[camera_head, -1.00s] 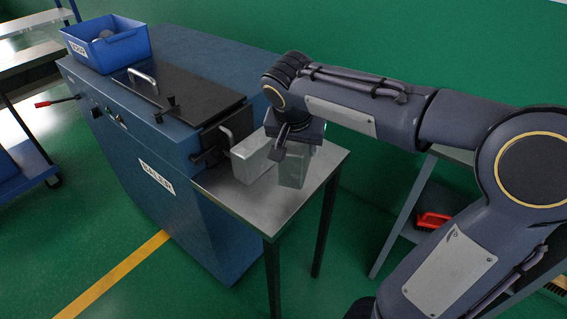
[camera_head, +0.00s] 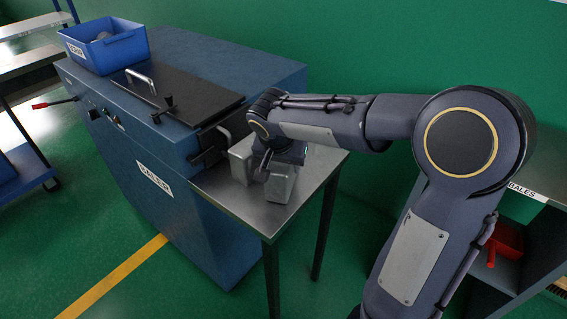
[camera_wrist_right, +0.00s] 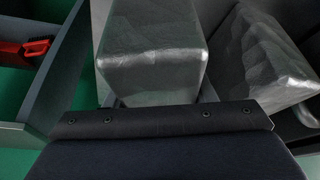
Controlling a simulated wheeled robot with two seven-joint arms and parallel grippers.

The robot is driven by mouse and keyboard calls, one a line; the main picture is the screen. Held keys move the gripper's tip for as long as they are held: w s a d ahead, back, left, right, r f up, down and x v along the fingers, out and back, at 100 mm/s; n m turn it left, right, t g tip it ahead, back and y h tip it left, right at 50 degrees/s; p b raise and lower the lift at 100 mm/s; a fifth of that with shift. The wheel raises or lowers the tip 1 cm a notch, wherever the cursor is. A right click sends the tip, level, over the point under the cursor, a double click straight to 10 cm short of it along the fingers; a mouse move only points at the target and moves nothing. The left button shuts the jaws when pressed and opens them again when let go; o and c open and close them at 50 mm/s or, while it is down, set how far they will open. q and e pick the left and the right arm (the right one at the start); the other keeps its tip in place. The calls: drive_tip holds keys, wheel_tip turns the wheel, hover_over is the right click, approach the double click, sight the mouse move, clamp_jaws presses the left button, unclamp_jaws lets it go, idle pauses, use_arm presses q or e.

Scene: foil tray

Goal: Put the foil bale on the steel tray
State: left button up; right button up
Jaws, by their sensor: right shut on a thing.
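Two silver foil bales are over the steel tray (camera_head: 235,205), a flat metal top on dark legs against the baler. My right gripper (camera_head: 274,166) is shut on the nearer foil bale (camera_head: 281,187). Whether this bale touches the tray cannot be told. The other bale (camera_head: 239,163) is close on its left, by the baler's outlet, partly hidden by my gripper. In the right wrist view the held bale (camera_wrist_right: 150,60) fills the middle, and the other bale (camera_wrist_right: 262,62) stands tilted at the right. My left gripper is not in view.
The blue baler (camera_head: 215,60) stands left of the tray with a blue bin (camera_head: 105,48) on top. A shelf labelled "BALES" (camera_head: 530,192) stands at the right, with a red brush (camera_wrist_right: 25,52) seen in the wrist view. The tray's front is bare.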

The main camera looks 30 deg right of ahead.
drive_tip(key=o, duration=0.7)
drive_tip(key=shift+f, duration=0.15)
drive_tip(key=o, duration=0.5)
drive_tip(key=shift+c, duration=0.2)
